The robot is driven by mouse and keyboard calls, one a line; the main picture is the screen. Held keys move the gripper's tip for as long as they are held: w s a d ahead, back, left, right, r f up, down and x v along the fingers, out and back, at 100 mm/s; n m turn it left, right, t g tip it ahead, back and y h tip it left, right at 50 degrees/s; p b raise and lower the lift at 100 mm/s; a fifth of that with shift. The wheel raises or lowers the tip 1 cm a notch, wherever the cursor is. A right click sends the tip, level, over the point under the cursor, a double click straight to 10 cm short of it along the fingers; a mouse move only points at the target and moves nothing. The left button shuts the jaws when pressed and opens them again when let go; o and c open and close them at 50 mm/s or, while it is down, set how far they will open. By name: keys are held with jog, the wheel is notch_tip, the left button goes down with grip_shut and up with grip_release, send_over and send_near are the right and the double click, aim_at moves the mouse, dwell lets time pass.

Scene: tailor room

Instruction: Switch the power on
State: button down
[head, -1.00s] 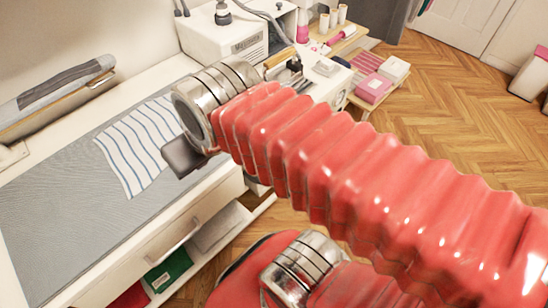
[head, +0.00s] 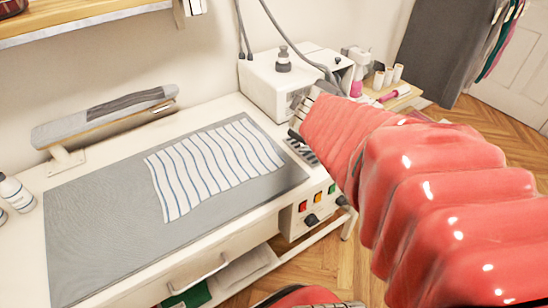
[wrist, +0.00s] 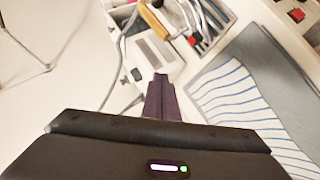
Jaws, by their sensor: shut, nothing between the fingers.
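A control panel (head: 296,222) on the right front edge of the ironing table carries a red button (head: 303,206), an orange one, a green one and black knobs. A red button (wrist: 297,14) on a pale panel shows at the top right of the wrist view. A white box-shaped unit (head: 268,92) with a dark cap and hoses stands at the table's back right. I cannot tell which control is the power switch. My gripper (wrist: 160,80) is shut and empty, its dark fingers over a pale surface in the wrist view. In the head view my arm hides its tips.
Striped cloth (head: 215,168) lies on the grey ironing pad (head: 90,235). An iron with a wooden handle (wrist: 154,22) and cables lie near my fingers. A padded sleeve board (head: 105,118) stands at the back left. Wooden floor is open at the right.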

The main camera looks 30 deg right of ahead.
jog(key=w+d+f+n+y, duration=0.1)
jog(key=d+f+n, duration=0.3)
jog(key=d, duration=0.1)
jog(key=n+g+y, duration=0.4)
jog(key=n+y, duration=0.4)
jog(key=y, duration=0.2)
send_near(303, 207)
jog(key=s+d+r, duration=0.1)
jog(key=s+d, duration=0.1)
jog(key=s, duration=0.5)
jog(key=shift+a+r, duration=0.1)
jog(key=shift+r, duration=0.05)
jog(key=shift+w, duration=0.1)
jog(key=w+a+f, duration=0.3)
jog(key=w+f, duration=0.5)
jog(key=shift+w+a+f, duration=0.15)
jog(key=shift+a+f, duration=0.2)
jog(key=shift+a, duration=0.05)
